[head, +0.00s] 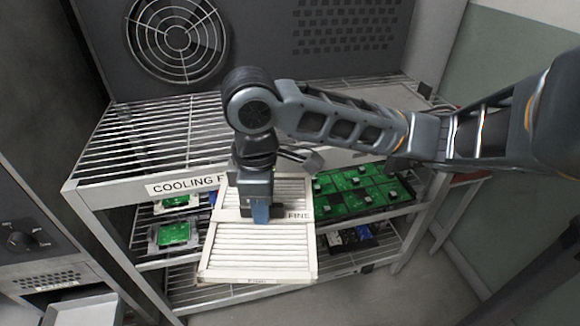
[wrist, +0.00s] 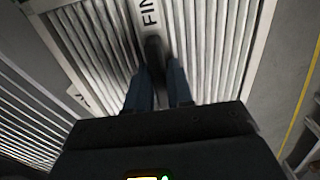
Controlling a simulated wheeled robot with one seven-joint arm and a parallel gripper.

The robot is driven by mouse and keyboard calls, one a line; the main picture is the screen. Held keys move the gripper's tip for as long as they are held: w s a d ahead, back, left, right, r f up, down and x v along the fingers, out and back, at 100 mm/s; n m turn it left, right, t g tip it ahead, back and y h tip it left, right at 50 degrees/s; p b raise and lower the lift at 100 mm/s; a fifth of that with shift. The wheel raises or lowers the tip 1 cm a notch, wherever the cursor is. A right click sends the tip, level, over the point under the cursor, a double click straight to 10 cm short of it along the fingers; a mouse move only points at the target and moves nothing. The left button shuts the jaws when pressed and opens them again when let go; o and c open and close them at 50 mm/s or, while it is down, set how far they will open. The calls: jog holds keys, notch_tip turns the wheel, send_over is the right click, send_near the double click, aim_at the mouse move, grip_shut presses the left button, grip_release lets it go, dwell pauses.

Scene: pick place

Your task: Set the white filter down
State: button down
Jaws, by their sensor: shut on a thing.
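The white filter (head: 258,262) is a flat, square, pleated panel with a pale frame and the word FINE on its middle band. In the head view it is held in front of the wire shelf rack, tilted, with its lower edge toward me. My gripper (head: 261,213) is shut on the filter at its middle band. In the wrist view the filter (wrist: 85,50) fills most of the picture, and my gripper (wrist: 158,88) has its two blue-grey fingers closed at the band. Part of the filter's upper half is hidden behind my gripper in the head view.
The wire rack's top shelf (head: 150,140) is bare, with a label (head: 185,185) starting COOLING on its front edge. Green circuit boards (head: 360,193) lie on the shelf below. A fan grille (head: 177,38) is behind. A control panel with a knob (head: 18,240) stands at the left.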

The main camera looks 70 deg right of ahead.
jog(key=w+a+f+m, duration=0.2)
jog(key=w+a+f, duration=0.4)
jog(key=f, duration=0.4)
jog(key=w+a+f+m, duration=0.2)
jog(key=w+a+f, duration=0.5)
jog(key=f, duration=0.3)
jog(key=shift+w+f+m, duration=0.2)
jog(key=shift+w+m, duration=0.05)
jog(key=shift+m, duration=0.05)
jog(key=shift+a, duration=0.15)
